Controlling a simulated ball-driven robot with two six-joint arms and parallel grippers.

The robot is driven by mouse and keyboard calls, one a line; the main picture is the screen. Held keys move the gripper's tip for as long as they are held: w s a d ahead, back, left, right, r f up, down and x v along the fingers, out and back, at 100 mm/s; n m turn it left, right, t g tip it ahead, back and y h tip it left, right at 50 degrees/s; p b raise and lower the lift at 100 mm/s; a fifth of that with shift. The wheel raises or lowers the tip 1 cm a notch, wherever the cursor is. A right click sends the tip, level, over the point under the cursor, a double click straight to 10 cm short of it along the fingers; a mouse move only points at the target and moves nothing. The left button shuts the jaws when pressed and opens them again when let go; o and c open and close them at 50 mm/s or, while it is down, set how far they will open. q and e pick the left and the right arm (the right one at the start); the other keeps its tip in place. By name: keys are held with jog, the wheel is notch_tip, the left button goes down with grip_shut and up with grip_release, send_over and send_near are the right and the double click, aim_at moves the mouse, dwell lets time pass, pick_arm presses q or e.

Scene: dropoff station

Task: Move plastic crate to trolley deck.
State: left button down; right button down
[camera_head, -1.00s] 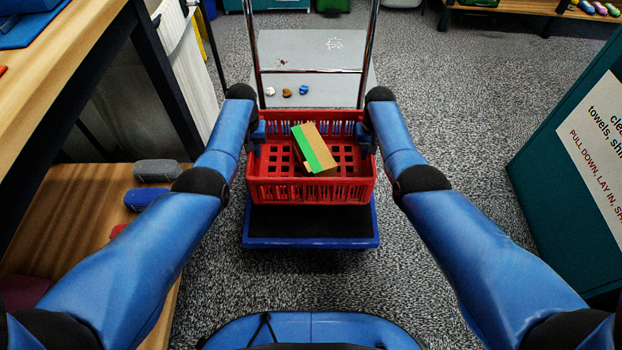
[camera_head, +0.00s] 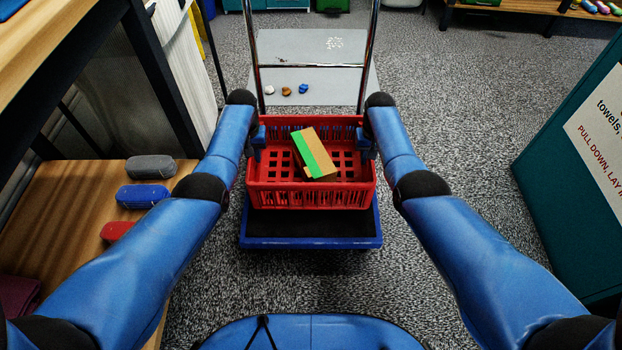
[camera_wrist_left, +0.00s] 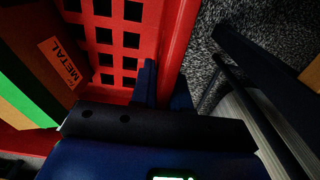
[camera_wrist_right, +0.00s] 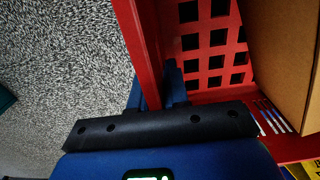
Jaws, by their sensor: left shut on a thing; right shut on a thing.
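The red plastic crate (camera_head: 310,197) is in the middle of the head view, with a brown and green box (camera_head: 316,154) tilted inside it. The trolley deck (camera_head: 311,228) is dark with a blue rim and shows below and in front of the crate. I cannot tell whether the crate touches the deck. My left gripper (camera_head: 259,139) is shut on the crate's left wall, which also shows in the left wrist view (camera_wrist_left: 176,50). My right gripper (camera_head: 366,140) is shut on its right wall, which also shows in the right wrist view (camera_wrist_right: 142,45).
The trolley's metal handle (camera_head: 310,66) rises behind the crate. A grey board (camera_head: 315,88) with small items lies beyond it. A wooden shelf (camera_head: 85,215) with several cases stands at the left. A teal bin (camera_head: 560,180) stands at the right. Carpet is clear between.

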pick_arm(q)
jog(key=c, duration=1.3)
grip_release()
jog(key=shift+d, duration=0.2)
pick_arm(e)
jog(key=c, duration=1.3)
grip_release()
jog(key=shift+a, duration=0.2)
pick_arm(q)
jog(key=shift+o, duration=1)
pick_arm(e)
jog(key=shift+o, duration=1)
pick_arm(q)
jog(key=shift+a, duration=0.1)
pick_arm(e)
jog(key=shift+d+f, duration=0.1)
pick_arm(q)
notch_tip(320, 180, up, 12)
jog(key=shift+f, duration=0.2)
pick_arm(e)
jog(key=shift+d, duration=0.1)
pick_arm(q)
jog(key=shift+r, duration=0.15)
pick_arm(e)
jog(key=shift+r, duration=0.4)
notch_tip(320, 180, up, 11)
jog(key=shift+r, duration=0.1)
